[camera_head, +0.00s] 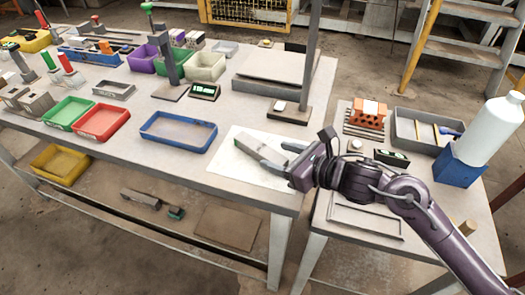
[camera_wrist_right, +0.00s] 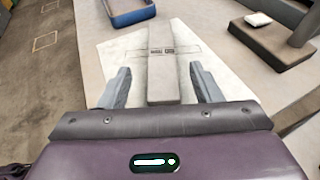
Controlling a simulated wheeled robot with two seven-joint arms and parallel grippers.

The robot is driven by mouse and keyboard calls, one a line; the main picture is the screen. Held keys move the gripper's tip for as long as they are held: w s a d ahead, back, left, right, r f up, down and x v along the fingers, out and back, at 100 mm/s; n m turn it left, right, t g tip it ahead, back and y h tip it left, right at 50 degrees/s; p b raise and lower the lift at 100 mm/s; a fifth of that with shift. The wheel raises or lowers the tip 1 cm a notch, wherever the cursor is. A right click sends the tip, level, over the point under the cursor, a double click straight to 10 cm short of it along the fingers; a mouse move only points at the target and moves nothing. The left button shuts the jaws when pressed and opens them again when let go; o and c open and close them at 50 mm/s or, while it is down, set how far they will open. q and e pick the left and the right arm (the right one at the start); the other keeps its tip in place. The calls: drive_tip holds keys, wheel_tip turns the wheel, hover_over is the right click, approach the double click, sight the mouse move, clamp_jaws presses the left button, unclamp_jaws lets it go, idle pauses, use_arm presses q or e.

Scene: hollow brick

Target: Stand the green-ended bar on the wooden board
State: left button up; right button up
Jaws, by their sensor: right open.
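A long grey bar (camera_head: 262,149) lies flat on a white sheet (camera_head: 236,166) near the table's front right corner. My right gripper (camera_wrist_right: 160,86) is open, with one finger on each side of the bar's near part. It shows from above in the head view (camera_head: 285,163). A green-topped upright bar (camera_head: 48,61) stands at the far left. A brown flat board (camera_head: 229,228) lies below the table; I cannot tell if it is wood.
A blue tray (camera_head: 178,132) is left of the sheet. The side table holds an orange hollow brick (camera_head: 368,112), a grey bin (camera_head: 427,128) and a white bottle (camera_head: 495,132). Bare tabletop lies around the sheet.

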sight(259, 146)
drive_tip(key=x, duration=0.2)
drive_tip(key=p+x, duration=0.1)
drive_tip(key=shift+w+a+r, duration=0.2)
drive_tip(key=shift+w, duration=0.15)
drive_tip(key=shift+w+a+f, duration=0.2)
drive_tip(key=shift+a, duration=0.05)
drive_tip(key=shift+w+a+f, duration=0.1)
clamp_jaws()
drive_tip(key=shift+r, duration=0.2)
wheel_tip(259, 146, up, 20)
drive_tip(key=d+f+m+t+h+p, duration=0.1)
drive_tip(key=d+m+t+h+p, duration=0.2)
drive_tip(key=d+m+h, duration=0.7)
drive_tip(key=d+t, duration=0.1)
drive_tip(key=d, duration=0.7)
drive_tip(key=shift+s+d+f+t+h, duration=0.2)
drive_tip(key=shift+s+f+t+h, duration=0.1)
drive_tip(key=shift+t, duration=0.1)
